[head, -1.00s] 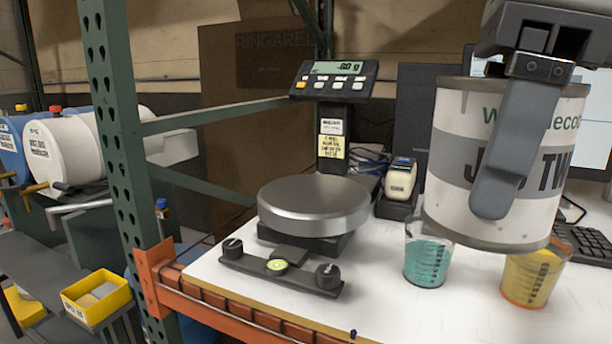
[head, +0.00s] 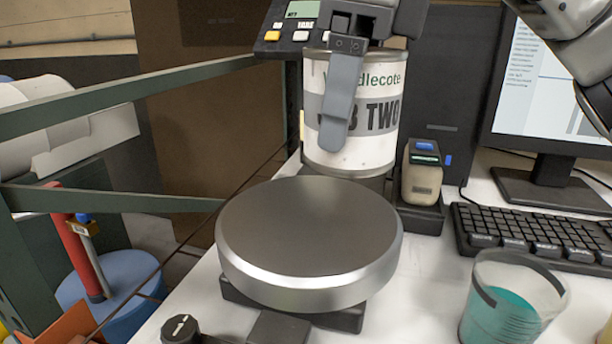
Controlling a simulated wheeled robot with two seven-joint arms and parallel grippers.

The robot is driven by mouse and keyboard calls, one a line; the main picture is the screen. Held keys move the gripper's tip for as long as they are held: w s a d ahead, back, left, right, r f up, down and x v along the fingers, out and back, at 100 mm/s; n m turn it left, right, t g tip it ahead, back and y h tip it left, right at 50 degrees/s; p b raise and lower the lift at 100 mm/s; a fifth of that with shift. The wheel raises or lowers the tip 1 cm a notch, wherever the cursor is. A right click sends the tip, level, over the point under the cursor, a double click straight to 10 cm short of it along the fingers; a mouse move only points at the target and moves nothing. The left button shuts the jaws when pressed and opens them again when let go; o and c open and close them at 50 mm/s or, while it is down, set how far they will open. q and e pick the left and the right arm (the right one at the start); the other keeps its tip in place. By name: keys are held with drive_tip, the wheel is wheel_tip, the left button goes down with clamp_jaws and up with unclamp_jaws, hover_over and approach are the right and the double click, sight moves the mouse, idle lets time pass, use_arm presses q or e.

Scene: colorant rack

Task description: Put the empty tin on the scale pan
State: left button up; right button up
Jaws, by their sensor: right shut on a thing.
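The tin (head: 355,148), white with a grey band reading "TWO", is upright in my right gripper (head: 341,115) at the top middle of the head view. One grey finger lies down the tin's front; the other finger is hidden. The scale pan (head: 308,235), a round grey metal disc, is in front of and below the tin, with nothing on it. The tin's base shows just beyond the pan's back rim, apparently raised; its exact height above the scale is hard to tell. My left gripper is not in view.
The scale display (head: 288,28) is partly hidden behind my right gripper. A small label-printer-like device (head: 421,178) stands right of the pan. A cup of teal liquid (head: 510,305) is at front right, near a keyboard (head: 535,235) and monitor (head: 553,80). Green rack bars run along the left.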

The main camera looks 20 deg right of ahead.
drive_tip(key=w+f, duration=0.1)
drive_tip(key=f, duration=0.1)
drive_tip(key=w+a+f, duration=0.1)
drive_tip(key=w+f, duration=0.2)
drive_tip(key=w, duration=0.1)
drive_tip(key=shift+w+a+f, duration=0.2)
drive_tip(key=shift+a+f, duration=0.15)
drive_tip(key=shift+f, duration=0.05)
drive_tip(key=shift+w+a+f, duration=0.1)
drive_tip(key=shift+w+f, duration=0.05)
drive_tip(key=shift+f, duration=0.75)
drive_tip(key=shift+w+f, duration=0.1)
drive_tip(key=shift+f, duration=0.8)
drive_tip(key=shift+f, duration=0.1)
drive_tip(key=shift+f, duration=0.15)
drive_tip(key=o, duration=1)
drive_tip(key=r, duration=0.4)
drive_tip(key=d+r+p, duration=0.1)
drive_tip(key=r, duration=0.3)
drive_tip(key=s+r, duration=0.1)
drive_tip(key=r, duration=0.3)
drive_tip(key=shift+d+r, duration=0.2)
drive_tip(key=shift+d, duration=0.05)
drive_tip(key=shift+s, duration=0.1)
